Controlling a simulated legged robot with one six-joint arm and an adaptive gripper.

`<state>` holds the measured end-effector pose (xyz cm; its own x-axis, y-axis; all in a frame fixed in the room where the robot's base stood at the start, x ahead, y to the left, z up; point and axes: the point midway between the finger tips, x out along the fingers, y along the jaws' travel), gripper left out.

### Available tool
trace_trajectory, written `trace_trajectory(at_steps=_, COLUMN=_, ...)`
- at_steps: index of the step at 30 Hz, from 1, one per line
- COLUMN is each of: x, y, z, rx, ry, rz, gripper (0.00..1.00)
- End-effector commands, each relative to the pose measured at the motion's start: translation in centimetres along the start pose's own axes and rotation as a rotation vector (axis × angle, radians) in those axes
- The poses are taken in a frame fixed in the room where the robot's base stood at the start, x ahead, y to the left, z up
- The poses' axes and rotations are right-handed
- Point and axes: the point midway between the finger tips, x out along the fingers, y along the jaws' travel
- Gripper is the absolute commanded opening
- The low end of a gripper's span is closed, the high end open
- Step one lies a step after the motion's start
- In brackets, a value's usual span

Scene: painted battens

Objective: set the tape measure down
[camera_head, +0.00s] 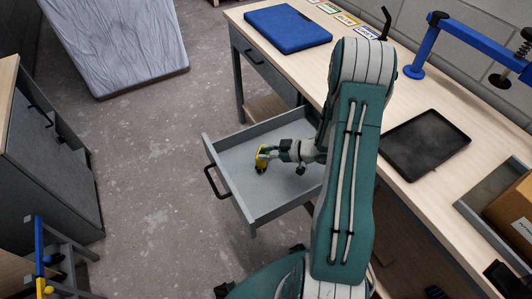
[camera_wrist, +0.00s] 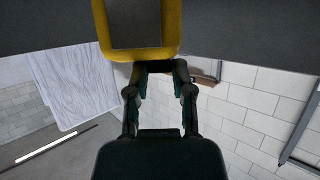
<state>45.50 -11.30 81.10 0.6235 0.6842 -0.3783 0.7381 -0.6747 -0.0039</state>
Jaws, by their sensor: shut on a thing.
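The tape measure (camera_head: 261,158) is yellow and black. My gripper (camera_head: 270,154) is shut on it, inside the pulled-out grey drawer (camera_head: 240,202) of the workbench. In the wrist view the tape measure (camera_wrist: 168,48) is a yellow case with a dark face, held at the fingertips of my gripper (camera_wrist: 158,68). I cannot tell whether the tape measure touches the drawer floor. The rest of the drawer interior that shows is empty; my arm hides its right part.
A cardboard box (camera_head: 510,210) sits at the right. A grey cabinet (camera_head: 50,165) stands left, with open floor between.

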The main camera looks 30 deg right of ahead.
Motion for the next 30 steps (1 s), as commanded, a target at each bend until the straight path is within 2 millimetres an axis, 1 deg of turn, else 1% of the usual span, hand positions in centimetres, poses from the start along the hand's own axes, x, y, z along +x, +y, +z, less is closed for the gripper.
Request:
trace_trajectory(at_steps=2, x=0.2, y=0.0, z=0.4, rx=-0.001, ry=0.001, rz=0.0, gripper=0.0)
trace_trajectory(at_steps=11, x=0.3, y=0.0, z=0.5, rx=-0.001, ry=0.001, rz=0.001, gripper=0.0)
trace_trajectory(at_steps=12, x=0.3, y=0.0, z=0.6, rx=-0.001, ry=0.0, rz=0.001, gripper=0.35)
trace_trajectory(at_steps=14, x=0.3, y=0.0, z=0.6, rx=-0.001, ry=0.0, rz=0.001, gripper=0.61)
trace_trajectory(at_steps=15, x=0.3, y=0.0, z=0.6, rx=-0.001, ry=0.0, rz=0.001, gripper=0.65)
trace_trajectory(at_steps=26, x=0.2, y=0.0, z=0.5, rx=-0.001, ry=0.0, rz=0.001, gripper=0.65)
trace_trajectory(at_steps=28, x=-0.2, y=0.1, z=0.4, rx=-0.001, ry=0.0, rz=0.003, gripper=0.65)
trace_trajectory(at_steps=30, x=-1.2, y=0.1, z=0.4, rx=-0.001, ry=0.0, rz=0.005, gripper=0.65)
